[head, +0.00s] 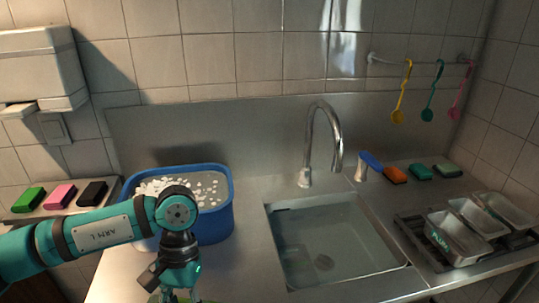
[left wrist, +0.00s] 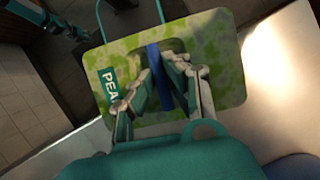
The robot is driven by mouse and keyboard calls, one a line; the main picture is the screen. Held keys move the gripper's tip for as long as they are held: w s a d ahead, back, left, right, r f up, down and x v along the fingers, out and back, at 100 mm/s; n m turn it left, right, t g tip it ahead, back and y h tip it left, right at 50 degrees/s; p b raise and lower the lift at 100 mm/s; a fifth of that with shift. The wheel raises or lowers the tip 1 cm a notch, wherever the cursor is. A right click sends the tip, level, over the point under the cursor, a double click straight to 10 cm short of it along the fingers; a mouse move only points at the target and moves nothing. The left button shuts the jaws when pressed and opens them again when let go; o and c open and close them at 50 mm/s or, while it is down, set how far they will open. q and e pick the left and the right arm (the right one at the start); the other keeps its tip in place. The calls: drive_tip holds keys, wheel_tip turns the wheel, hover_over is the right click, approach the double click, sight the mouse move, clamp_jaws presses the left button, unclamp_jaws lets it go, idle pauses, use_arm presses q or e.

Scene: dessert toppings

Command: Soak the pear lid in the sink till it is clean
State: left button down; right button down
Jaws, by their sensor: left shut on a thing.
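The pear lid (left wrist: 215,50) is a flat rounded rectangle, blotched green and yellow. A teal label on it reads "PEA", with the rest covered by a finger. My left gripper (left wrist: 160,72) is shut on the lid at its blue middle strip, which looks like a handle. In the head view, my left gripper (head: 177,278) is low at the bottom edge, left of the sink, with only a green sliver of the lid (head: 168,298) showing. The sink (head: 345,225) holds clear, still-looking water. My right gripper is not seen in the head view.
A blue tub (head: 220,215) with white bits stands behind my left arm. A curved faucet (head: 325,140) rises behind the sink. Metal containers (head: 458,240) sit on a dark rack at right. Sponges (head: 60,196) lie at left; others (head: 395,175) lie at right. Spoons (head: 401,95) hang above.

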use_arm(q)
drive_tip(key=shift+d+f+n, duration=0.25)
drive_tip(key=shift+d+n, duration=0.05)
drive_tip(key=shift+n, duration=0.1)
drive_tip(key=d+n+h, duration=0.1)
drive_tip(key=n, duration=0.1)
drive_tip(key=d+f+n+h, duration=0.1)
drive_tip(key=d+n, duration=0.1)
drive_tip(key=d+f+n+t+h, duration=0.1)
drive_tip(key=n, duration=0.2)
drive_tip(key=shift+s+d, duration=0.3)
drive_tip(key=d+n+t+h, duration=0.1)
drive_tip(key=d+n+t, duration=0.3)
drive_tip(key=n, duration=0.9)
drive_tip(key=shift+w+d+r+t, duration=0.15)
drive_tip(key=shift+d+r+t, duration=0.25)
drive_tip(key=shift+d, duration=0.6)
